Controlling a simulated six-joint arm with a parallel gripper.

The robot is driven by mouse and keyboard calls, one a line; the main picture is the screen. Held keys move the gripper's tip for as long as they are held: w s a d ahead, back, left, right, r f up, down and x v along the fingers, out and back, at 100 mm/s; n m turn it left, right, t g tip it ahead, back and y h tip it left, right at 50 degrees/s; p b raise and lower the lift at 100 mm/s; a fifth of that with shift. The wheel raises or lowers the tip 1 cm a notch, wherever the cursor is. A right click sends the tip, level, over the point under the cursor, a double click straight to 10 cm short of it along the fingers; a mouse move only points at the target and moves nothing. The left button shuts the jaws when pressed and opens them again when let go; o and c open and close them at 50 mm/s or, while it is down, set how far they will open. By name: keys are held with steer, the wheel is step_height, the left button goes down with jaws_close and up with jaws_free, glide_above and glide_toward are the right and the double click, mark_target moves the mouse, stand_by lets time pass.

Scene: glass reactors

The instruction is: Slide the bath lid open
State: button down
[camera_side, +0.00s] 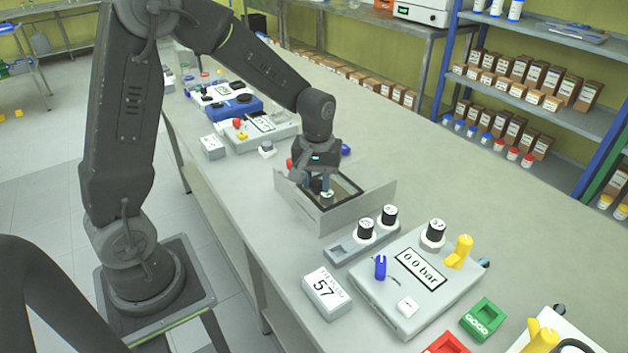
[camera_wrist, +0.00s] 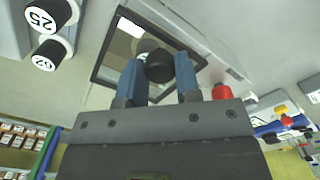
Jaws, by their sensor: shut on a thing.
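The bath is a grey box (camera_side: 340,216) on the bench, with raised grey side walls and a dark-framed top. The lid, a dark-edged panel (camera_wrist: 112,48), shows behind my fingers in the wrist view. My gripper (camera_side: 326,188) points down over the bath. In the wrist view its two blue fingers (camera_wrist: 159,75) are shut on a dark round knob (camera_wrist: 160,66) on the lid. My fingers and wrist hide part of the lid, and I cannot tell how far it is open.
A small rack with black-capped vials (camera_side: 365,230) stands close in front of the bath. A 0.0 bar device (camera_side: 400,300) and a white box marked 57 (camera_side: 326,293) stand nearer. A red knob (camera_wrist: 221,91) is beside my fingers.

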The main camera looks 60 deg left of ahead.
steer(key=w, duration=1)
steer(key=c, duration=0.8)
jaws_free()
steer(key=shift+s, duration=0.1)
step_height(320, 180, up, 14)
